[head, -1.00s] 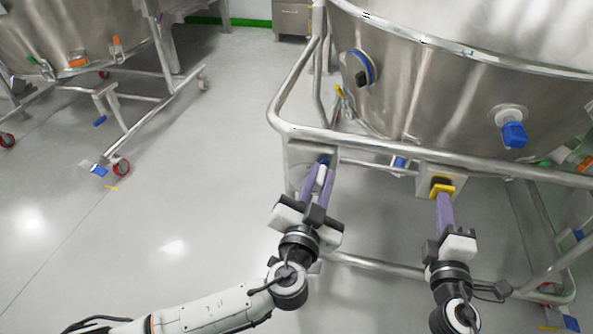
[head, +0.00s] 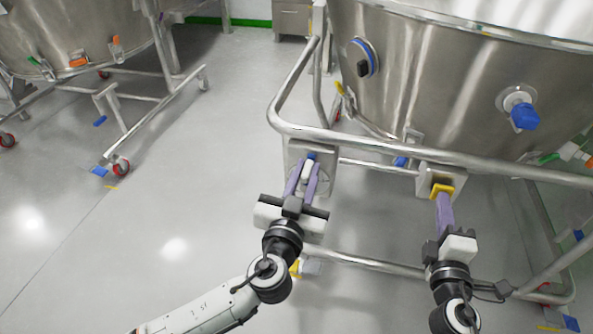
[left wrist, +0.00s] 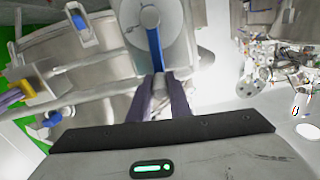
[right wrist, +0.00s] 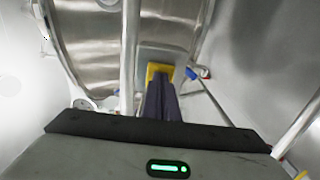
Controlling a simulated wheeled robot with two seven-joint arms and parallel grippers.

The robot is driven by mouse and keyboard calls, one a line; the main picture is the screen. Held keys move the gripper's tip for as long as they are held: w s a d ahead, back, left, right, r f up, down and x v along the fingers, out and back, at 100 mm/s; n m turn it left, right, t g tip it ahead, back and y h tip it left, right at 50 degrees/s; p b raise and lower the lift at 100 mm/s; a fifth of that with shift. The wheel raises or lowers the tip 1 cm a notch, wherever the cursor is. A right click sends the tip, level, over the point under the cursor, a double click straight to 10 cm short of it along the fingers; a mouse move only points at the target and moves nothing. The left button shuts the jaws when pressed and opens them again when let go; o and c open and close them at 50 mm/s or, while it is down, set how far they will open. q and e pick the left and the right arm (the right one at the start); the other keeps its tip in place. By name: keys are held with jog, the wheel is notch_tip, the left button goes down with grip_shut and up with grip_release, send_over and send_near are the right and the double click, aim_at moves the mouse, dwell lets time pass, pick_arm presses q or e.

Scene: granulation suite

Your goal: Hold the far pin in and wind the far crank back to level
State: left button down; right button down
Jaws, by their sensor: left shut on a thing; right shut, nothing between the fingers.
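The far crank shows as a blue arm (left wrist: 155,48) on a round grey hub (left wrist: 152,18) in the left wrist view. Its pale handle (head: 307,167) is between the purple fingers of my left gripper (head: 302,178), which is shut on it. The yellow far pin (head: 442,189) sits on a bracket to the right, under the rail. My right gripper (head: 443,200) is shut with nothing between its fingers. Its fingertips are up against the yellow part, which also shows in the right wrist view (right wrist: 158,72). The fingertips hide the pin's middle, so its depth cannot be told.
The steel tank (head: 430,80) hangs above the tubular frame (head: 400,160), close over both grippers. A blue-capped port (head: 524,117) sticks out of it. A lower frame bar (head: 365,262) runs between my arms. Open floor (head: 150,230) lies to the left.

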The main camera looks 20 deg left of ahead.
pick_arm(q)
jog(key=shift+a, duration=0.45)
pick_arm(e)
jog(key=shift+r, duration=0.1)
dwell(0.6)
pick_arm(q)
jog(key=shift+d+f, duration=0.1)
dwell(0.8)
jog(key=shift+d, duration=0.15)
pick_arm(e)
jog(key=s, duration=0.8)
pick_arm(q)
jog(key=shift+f, duration=0.1)
dwell(0.4)
jog(key=c, duration=1.7)
grip_release()
jog(key=shift+o, duration=1.3)
jog(key=s, duration=1)
jog(key=shift+r, duration=0.2)
